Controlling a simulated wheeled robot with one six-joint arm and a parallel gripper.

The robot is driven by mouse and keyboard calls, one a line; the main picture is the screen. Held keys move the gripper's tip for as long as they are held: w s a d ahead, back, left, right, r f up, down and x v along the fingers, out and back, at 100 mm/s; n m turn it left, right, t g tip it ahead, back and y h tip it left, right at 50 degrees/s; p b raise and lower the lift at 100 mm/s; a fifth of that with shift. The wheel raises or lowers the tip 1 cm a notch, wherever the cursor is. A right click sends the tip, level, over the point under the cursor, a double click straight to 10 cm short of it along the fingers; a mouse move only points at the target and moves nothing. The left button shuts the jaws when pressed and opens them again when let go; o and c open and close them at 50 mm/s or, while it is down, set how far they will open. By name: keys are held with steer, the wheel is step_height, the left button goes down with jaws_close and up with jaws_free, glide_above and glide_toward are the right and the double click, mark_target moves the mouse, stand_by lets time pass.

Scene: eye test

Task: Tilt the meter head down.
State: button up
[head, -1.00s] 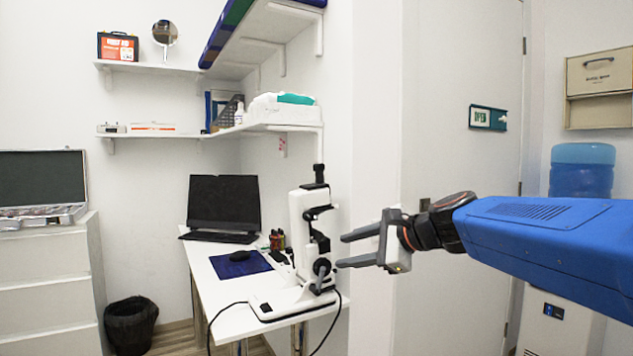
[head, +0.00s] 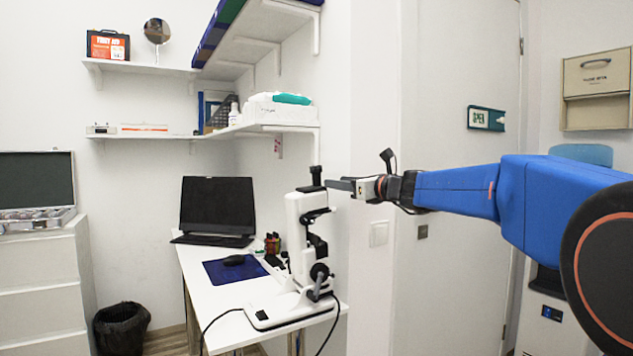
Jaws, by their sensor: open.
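The white meter (head: 292,230) with black parts stands on the front right of the white desk. Its upper body is upright, with a black eyepiece (head: 316,177) on top and a dark round knob (head: 319,272) lower down. My gripper (head: 334,185) is level with the top of the meter, just right of the eyepiece, with its fingers pointing left. The fingers overlap in this view, the jaws are open, and nothing shows between them. I cannot tell whether a fingertip touches the meter.
The desk (head: 216,308) also holds a laptop (head: 216,208), a blue mat (head: 222,272) with a mouse, and small bottles (head: 272,243). Wall shelves (head: 283,128) hang above. A door (head: 455,270) is behind my arm. A black bin (head: 121,325) stands on the floor at left.

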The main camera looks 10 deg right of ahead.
mark_target(320, 180)
steer(key=x, duration=1.1)
steer(key=shift+w, duration=0.1)
jaws_close()
